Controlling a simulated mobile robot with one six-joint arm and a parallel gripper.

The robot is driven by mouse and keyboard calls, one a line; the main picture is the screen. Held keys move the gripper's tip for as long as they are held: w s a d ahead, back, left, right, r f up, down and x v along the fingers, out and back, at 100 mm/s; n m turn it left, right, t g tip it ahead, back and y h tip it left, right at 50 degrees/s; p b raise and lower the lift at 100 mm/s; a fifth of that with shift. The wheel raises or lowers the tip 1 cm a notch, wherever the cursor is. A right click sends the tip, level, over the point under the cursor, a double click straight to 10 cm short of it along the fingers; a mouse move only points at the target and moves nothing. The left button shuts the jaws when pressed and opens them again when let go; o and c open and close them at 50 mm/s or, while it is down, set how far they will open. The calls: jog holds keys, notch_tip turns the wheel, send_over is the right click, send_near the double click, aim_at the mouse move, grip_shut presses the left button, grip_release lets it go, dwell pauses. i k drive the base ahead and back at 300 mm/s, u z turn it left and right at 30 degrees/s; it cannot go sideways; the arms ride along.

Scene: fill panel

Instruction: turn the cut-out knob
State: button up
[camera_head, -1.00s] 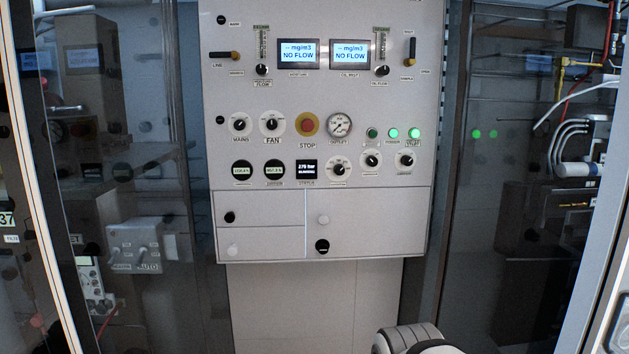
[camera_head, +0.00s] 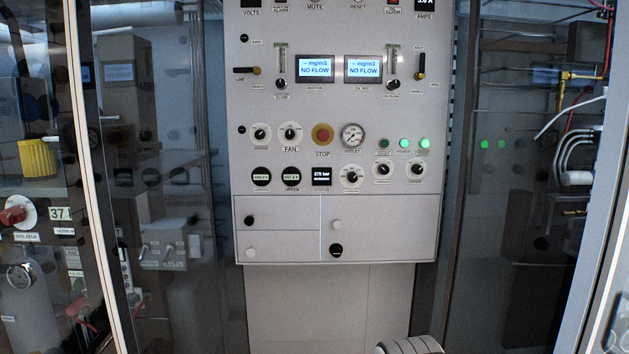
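The grey panel (camera_head: 335,112) stands upright ahead. Several round knobs with pale dials sit on it: the mains knob (camera_head: 260,133) and fan knob (camera_head: 290,133) at left, and a larger lower knob (camera_head: 352,176), a middle lower knob (camera_head: 383,169) and a right lower knob (camera_head: 415,168). Their labels are too small to read surely, so I cannot tell which is the cut-out knob. A pale rounded part of my arm shows at the bottom edge, below the panel and apart from it. My gripper's fingers are out of view.
A red stop button (camera_head: 323,134), a gauge (camera_head: 352,136) and three green lamps (camera_head: 404,144) surround the knobs. Two displays (camera_head: 315,69) read NO FLOW. Glass-fronted bays flank the panel. A red-handled isolator (camera_head: 17,215) is at left. The panel front is unobstructed.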

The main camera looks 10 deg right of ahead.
aim_at(352, 176)
jog(key=z, duration=0.15)
jog(key=i, duration=0.8)
jog(key=z, duration=0.6)
